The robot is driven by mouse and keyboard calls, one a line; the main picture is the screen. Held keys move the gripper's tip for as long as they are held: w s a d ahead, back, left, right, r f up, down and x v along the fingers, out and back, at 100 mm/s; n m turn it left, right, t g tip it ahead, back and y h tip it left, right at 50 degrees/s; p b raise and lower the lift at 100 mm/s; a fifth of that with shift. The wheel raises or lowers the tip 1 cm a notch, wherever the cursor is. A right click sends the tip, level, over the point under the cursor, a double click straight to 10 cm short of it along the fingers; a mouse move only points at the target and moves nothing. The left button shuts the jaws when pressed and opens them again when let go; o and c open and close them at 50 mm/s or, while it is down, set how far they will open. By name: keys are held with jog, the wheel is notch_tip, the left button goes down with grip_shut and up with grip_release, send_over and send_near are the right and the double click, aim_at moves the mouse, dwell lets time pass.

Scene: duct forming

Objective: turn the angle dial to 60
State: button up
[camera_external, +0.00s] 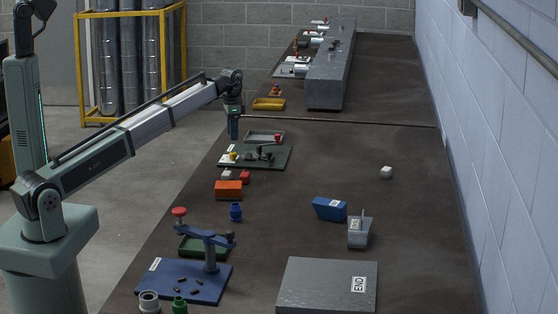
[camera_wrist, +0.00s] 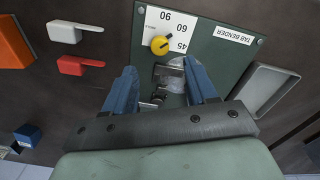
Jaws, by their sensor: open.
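The yellow angle dial (camera_wrist: 161,45) sits on a white scale card (camera_wrist: 163,25) on the green tab bender plate (camera_wrist: 225,62). The card carries numbers including 90, 60 and 45. The dial's dark pointer mark slants to the upper right in the wrist view, but I cannot tell its exact reading. In the external view the dial (camera_external: 233,155) is small, at the plate's (camera_external: 281,159) left end. My gripper (camera_wrist: 160,68) is open, its blue fingers apart and empty. In the picture the dial lies just beyond the fingertips. In the external view my gripper (camera_external: 233,137) is above the dial.
The bender's metal parts (camera_wrist: 170,76) show between my fingers; its red-knobbed lever (camera_external: 277,139) stands right of the dial. A grey tray (camera_wrist: 264,87) lies beside the plate. White (camera_wrist: 72,31) and red (camera_wrist: 78,66) pieces and an orange block (camera_external: 228,189) are nearby. The bench's middle is mostly clear.

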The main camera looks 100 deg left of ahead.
notch_tip(320, 180, up, 6)
dwell(0.4)
dwell(0.4)
